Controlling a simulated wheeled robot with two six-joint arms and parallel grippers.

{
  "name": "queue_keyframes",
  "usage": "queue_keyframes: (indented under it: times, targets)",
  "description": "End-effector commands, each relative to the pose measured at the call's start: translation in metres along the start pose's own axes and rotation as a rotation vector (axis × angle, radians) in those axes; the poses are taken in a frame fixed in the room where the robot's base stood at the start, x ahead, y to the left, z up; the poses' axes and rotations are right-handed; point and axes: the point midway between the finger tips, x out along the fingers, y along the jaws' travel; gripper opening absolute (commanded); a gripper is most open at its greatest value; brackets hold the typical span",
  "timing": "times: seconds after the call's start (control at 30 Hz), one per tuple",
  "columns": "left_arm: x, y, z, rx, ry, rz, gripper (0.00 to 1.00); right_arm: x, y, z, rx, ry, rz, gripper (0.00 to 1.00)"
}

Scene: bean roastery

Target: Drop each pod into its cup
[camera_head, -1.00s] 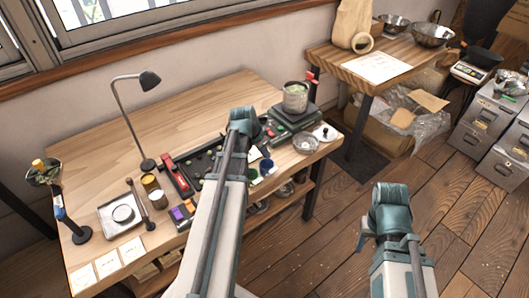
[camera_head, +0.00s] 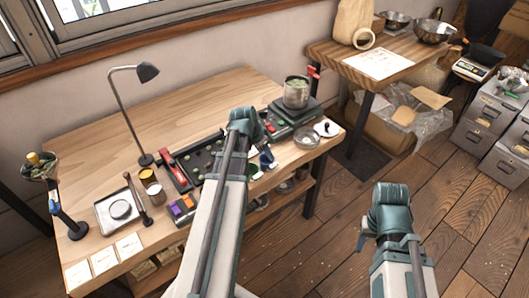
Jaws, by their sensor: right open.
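Small cups stand at the workbench's front edge, beside my left arm: a dark blue one (camera_head: 267,161) and a green one (camera_head: 253,170), both partly hidden. Small purple (camera_head: 178,209) and orange (camera_head: 188,201) blocks sit together left of the arm; I cannot tell if they are pods. My left gripper is mostly hidden behind its own arm near the cups, and its jaws cannot be made out. My right gripper (camera_head: 363,236) is open, low over the floor at the right, away from the bench and partly hidden by its arm.
A dark tray (camera_head: 205,160) lies behind the cups. A scale with a glass jar (camera_head: 296,92) stands at the bench's right end. A desk lamp (camera_head: 146,73), a square tray (camera_head: 119,210) and cards (camera_head: 104,259) take up the left. The bench's back is clear.

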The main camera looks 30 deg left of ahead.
Motion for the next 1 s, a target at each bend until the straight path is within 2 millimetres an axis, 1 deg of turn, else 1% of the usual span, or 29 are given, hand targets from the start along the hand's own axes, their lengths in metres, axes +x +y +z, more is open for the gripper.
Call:
queue_keyframes:
  times: [0.27,0.47,0.67,1.0]
  targets:
    - [0.000,0.000,0.000,0.000,0.000,0.000,0.51,0.000,0.000,0.000,0.000,0.000,0.000,0.55]
    - [-0.009,0.000,-0.001,0.000,0.000,0.000,0.51,-0.008,0.001,0.001,0.000,0.000,0.000,0.55]
    - [-0.031,0.001,-0.002,-0.001,0.000,0.000,0.51,-0.029,0.003,0.002,0.000,0.000,0.000,0.55]
    - [-0.087,0.001,-0.002,-0.001,0.000,0.000,0.51,-0.080,0.008,0.005,0.000,0.000,0.000,0.55]
